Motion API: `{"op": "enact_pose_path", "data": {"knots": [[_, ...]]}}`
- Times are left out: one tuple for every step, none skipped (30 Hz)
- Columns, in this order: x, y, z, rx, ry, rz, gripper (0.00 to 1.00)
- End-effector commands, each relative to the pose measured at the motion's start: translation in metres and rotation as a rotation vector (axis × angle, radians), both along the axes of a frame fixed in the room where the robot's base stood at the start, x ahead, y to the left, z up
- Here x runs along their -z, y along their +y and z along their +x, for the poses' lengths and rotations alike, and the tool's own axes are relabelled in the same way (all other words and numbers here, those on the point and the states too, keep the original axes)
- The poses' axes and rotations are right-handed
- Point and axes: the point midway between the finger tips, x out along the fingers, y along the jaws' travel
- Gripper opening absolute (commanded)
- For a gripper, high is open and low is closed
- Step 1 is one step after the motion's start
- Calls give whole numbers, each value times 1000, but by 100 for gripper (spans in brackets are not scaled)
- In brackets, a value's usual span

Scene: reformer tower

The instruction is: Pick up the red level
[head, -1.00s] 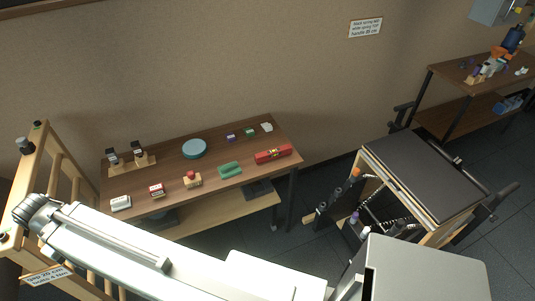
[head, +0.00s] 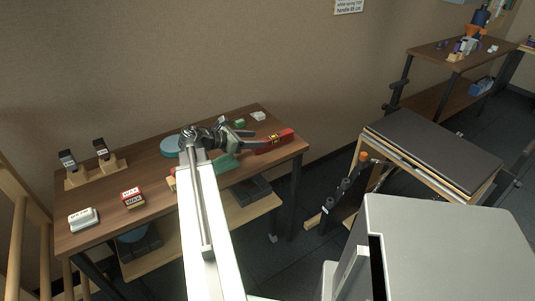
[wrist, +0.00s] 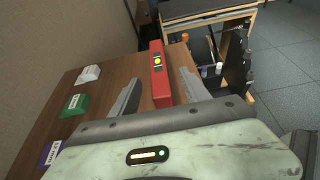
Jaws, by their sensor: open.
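The red level (head: 274,141) is a long red bar with a yellow vial, lying near the right end of the wooden table (head: 145,175). In the wrist view the red level (wrist: 158,75) stretches away from me, with its near end between the fingers. My gripper (head: 255,140) is open and over the table, at the left end of the level in the head view. In the wrist view my gripper (wrist: 158,85) has one finger on each side of the level. I cannot tell whether either finger touches it.
A small green box (wrist: 75,105), a white box (wrist: 88,74) and a purple-labelled box (wrist: 50,153) lie left in the wrist view. The padded reformer (head: 430,145) stands right of the table, across a floor gap.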

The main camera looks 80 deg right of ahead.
Motion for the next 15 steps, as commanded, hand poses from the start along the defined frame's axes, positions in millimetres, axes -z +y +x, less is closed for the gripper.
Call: {"op": "enact_pose_path", "data": {"knots": [[1,-1,-3,2,4,1,55],[1,-1,-3,3,5,0,55],[0,-1,-4,4,5,1,55],[0,-2,-5,5,4,1,55],[1,-3,-7,6,3,1,55],[4,-6,-10,7,3,0,55],[5,-9,-13,8,2,-1,55],[7,-12,-16,9,3,0,55],[10,-15,-20,11,2,0,55],[11,-17,-23,12,1,0,55],[11,-19,-24,12,1,0,55],[10,-19,-25,12,1,0,55],[10,-20,-25,11,1,-1,55],[10,-20,-26,12,1,0,55],[12,-22,-28,13,1,0,55]]}}
